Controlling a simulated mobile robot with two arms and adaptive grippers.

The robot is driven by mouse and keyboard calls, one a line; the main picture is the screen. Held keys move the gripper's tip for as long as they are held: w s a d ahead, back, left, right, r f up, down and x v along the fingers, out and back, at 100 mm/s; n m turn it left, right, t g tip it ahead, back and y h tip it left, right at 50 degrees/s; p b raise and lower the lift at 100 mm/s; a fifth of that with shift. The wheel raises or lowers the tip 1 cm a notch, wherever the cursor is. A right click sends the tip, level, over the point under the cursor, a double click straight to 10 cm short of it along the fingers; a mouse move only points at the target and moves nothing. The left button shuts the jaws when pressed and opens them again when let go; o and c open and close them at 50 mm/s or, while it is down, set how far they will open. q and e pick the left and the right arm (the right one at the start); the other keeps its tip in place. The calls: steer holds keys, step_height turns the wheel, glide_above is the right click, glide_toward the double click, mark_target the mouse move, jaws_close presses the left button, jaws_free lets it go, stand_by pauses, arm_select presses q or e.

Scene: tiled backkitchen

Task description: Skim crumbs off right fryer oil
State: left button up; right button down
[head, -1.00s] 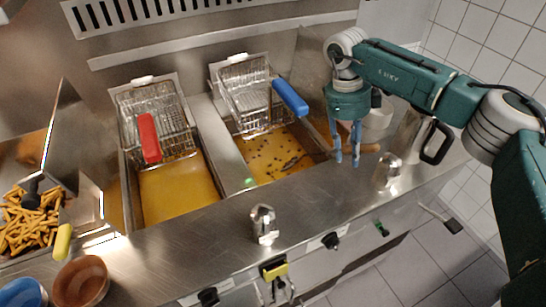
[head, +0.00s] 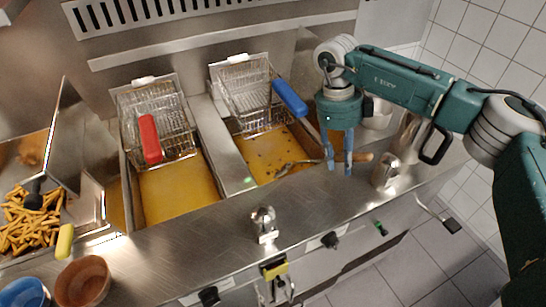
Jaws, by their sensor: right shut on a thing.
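The right fryer vat (head: 234,150) holds yellow-brown oil (head: 259,163) with small dark crumbs on it. A skimmer's dark head (head: 284,171) is at the oil, near the vat's front right part. Its wooden handle (head: 363,157) extends right over the counter. My right gripper (head: 338,166) points down with its blue fingers around the handle, shut on it. The fingers hide part of the handle. I cannot tell whether crumbs lie on the skimmer head. My left gripper is not in view.
A blue-handled basket (head: 246,95) hangs at the back of the right vat. A red-handled basket (head: 157,118) hangs over the left vat (head: 180,192). Metal shakers (head: 264,224) (head: 385,171) stand on the front counter. A black-handled jug (head: 436,147) is right of my gripper. Fries (head: 30,222) lie far left.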

steer(key=a, duration=0.2)
steer(key=shift+w+a, duration=0.2)
steer(key=shift+a, duration=0.1)
steer(key=shift+a+f, duration=0.1)
steer(key=shift+a, duration=0.2)
steer(key=shift+w+d+b, duration=0.35)
steer(key=shift+w+d, duration=0.3)
steer(key=shift+d, duration=0.3)
steer(key=shift+w+d, duration=0.2)
steer(key=shift+d, duration=0.5)
steer(key=shift+w+d, duration=0.25)
steer(key=shift+d, duration=0.45)
steer(key=shift+w+d, duration=0.2)
steer(key=shift+d, duration=0.5)
steer(key=shift+s+a+p, duration=0.3)
steer(key=shift+s+a, duration=1)
steer(key=shift+s, duration=0.25)
